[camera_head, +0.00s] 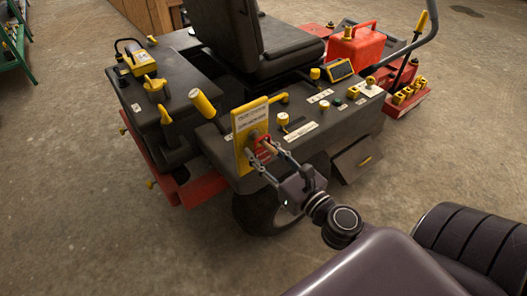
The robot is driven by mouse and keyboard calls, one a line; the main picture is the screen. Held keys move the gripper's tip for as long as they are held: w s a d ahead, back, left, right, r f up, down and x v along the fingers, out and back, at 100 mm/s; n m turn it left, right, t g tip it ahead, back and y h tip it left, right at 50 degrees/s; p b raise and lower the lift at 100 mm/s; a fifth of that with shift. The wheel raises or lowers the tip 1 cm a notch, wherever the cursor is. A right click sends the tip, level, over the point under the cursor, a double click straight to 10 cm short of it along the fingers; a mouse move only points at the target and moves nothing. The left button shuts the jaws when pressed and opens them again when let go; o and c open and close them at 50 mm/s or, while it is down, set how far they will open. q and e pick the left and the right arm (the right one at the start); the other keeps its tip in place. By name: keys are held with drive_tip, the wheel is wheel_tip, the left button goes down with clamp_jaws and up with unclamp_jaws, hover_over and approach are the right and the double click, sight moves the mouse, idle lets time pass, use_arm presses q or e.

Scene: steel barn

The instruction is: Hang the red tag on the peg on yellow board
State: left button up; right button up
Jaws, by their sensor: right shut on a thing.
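The yellow board (243,127) stands upright on the side of the dark mower body, with a white label at its top. My right gripper (264,150) reaches up to the front of the board. It is shut on the red tag (262,155), which is right at the board's face. The peg is hidden or too small to make out behind the tag and fingers, so I cannot tell whether the tag is around it. My left gripper is not in view.
The mower has a black seat (275,42) behind the board, and a yellow-tipped lever (203,104) stands left of it. A red can (355,48) sits at the back right. A control panel (330,112) lies right of the board. Concrete floor is open at the left.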

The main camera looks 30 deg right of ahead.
idle(0.3)
drive_tip(key=o, duration=1)
drive_tip(key=shift+o, duration=0.9)
drive_tip(key=shift+o, duration=1.4)
drive_tip(key=shift+s, duration=0.2)
